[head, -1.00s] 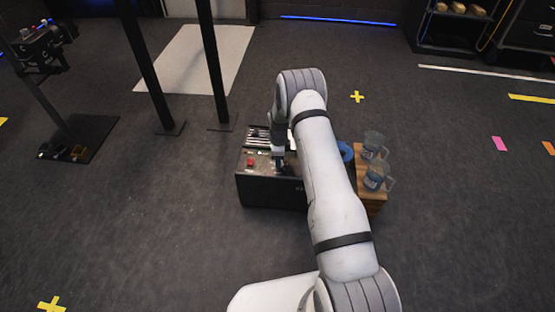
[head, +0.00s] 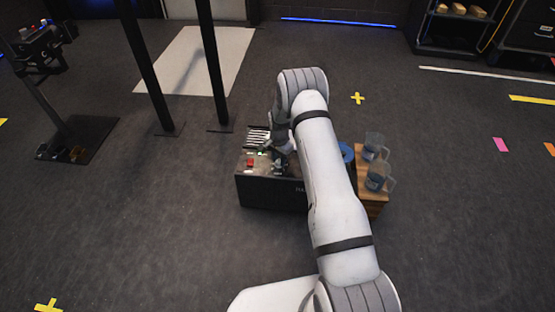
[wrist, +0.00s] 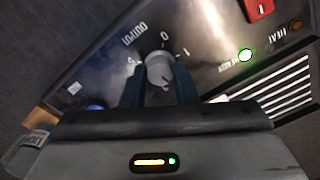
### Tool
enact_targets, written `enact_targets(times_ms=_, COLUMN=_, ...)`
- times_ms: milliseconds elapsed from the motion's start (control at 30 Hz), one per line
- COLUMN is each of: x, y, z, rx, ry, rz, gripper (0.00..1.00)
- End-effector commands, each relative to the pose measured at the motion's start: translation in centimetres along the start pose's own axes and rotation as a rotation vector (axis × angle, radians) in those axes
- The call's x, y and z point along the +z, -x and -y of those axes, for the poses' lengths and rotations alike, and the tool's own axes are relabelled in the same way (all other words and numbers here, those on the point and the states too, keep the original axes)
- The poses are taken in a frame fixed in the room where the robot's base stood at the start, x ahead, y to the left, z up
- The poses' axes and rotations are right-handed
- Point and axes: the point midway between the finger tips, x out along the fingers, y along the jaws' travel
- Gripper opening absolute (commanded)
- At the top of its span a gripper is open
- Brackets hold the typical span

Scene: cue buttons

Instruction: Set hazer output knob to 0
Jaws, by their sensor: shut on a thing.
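The hazer (head: 265,193) is a dark box on the floor with a metal control panel on top. In the wrist view its pale output knob (wrist: 159,72) stands between the two fingers of my gripper (wrist: 160,82), which is shut on it. Printed marks and the word OUTPUT (wrist: 134,35) lie around the knob on the panel (wrist: 205,50). A mark that looks like 0 is just beyond the knob. The knob's pointer is too blurred to read. In the head view my gripper (head: 279,168) is over the panel, and my arm hides its right part.
The panel has a red switch (wrist: 259,9), a lit green lamp (wrist: 245,55), an amber lamp (wrist: 296,25) and a vent grille (wrist: 285,88). A wooden crate (head: 371,204) with two clear jugs (head: 376,178) stands right of the hazer. Black posts rise behind.

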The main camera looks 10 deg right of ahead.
Motion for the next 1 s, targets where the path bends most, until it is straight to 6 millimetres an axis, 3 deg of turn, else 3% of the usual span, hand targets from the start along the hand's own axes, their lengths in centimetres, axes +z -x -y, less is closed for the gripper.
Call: enact_targets(times_ms=1000, x=-0.49, y=0.38, z=0.41, rx=-0.007, ry=0.962, rz=-0.018, gripper=0.04)
